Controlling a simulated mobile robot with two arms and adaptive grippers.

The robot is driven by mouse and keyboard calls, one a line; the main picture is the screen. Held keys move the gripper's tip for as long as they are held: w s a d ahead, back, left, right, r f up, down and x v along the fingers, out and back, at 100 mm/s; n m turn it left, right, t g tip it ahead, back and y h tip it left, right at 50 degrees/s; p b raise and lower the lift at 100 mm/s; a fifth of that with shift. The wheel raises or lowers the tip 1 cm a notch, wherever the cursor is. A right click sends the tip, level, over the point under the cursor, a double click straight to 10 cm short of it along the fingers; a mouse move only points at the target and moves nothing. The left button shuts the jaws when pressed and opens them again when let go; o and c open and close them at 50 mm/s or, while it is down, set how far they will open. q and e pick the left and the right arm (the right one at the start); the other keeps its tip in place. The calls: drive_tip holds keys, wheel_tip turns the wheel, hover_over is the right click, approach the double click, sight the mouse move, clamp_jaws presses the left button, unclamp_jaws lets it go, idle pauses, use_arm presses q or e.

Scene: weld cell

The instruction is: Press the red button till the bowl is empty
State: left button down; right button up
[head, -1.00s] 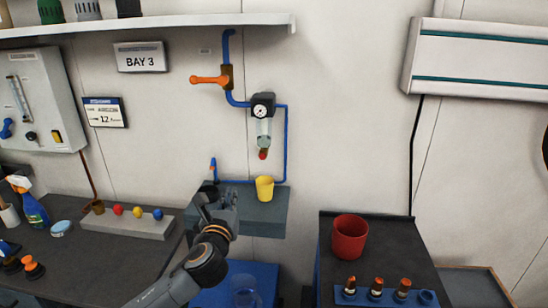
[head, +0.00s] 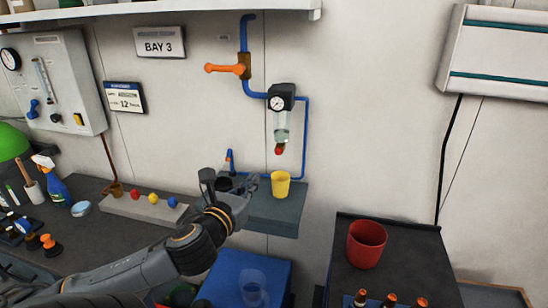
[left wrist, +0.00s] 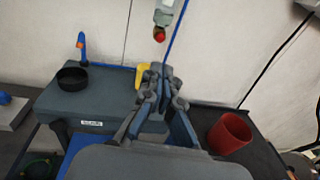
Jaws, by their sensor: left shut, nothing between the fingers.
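The clear bowl (head: 282,126) hangs under a black gauge unit (head: 281,98) on the wall; its liquid level is too small to tell. The red button (head: 279,150) is at the bowl's lower end and also shows in the left wrist view (left wrist: 159,35). A yellow cup (head: 281,187) stands below it on a grey wall shelf. My left gripper (head: 249,184) is shut and empty, left of the cup and below the button. In the left wrist view its fingertips (left wrist: 157,72) partly cover the cup (left wrist: 142,75), apart from the button. My right gripper is out of view.
Blue piping (head: 305,130) and an orange valve handle (head: 224,69) surround the unit. A black dish (left wrist: 72,78) sits on the shelf's left. A red cup (head: 366,245) stands on the right bench. The air between gripper and button looks clear.

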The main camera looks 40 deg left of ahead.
sight(278, 153)
use_arm(q)
drive_tip(key=p+x, duration=0.3)
drive_tip(key=x, duration=0.9)
drive_tip(key=shift+w+a+r, duration=0.15)
drive_tip(key=shift+w+a, duration=0.05)
drive_tip(key=shift+w, duration=0.15)
drive_tip(key=shift+w+a+f, duration=0.2)
drive_tip(key=shift+w, duration=0.4)
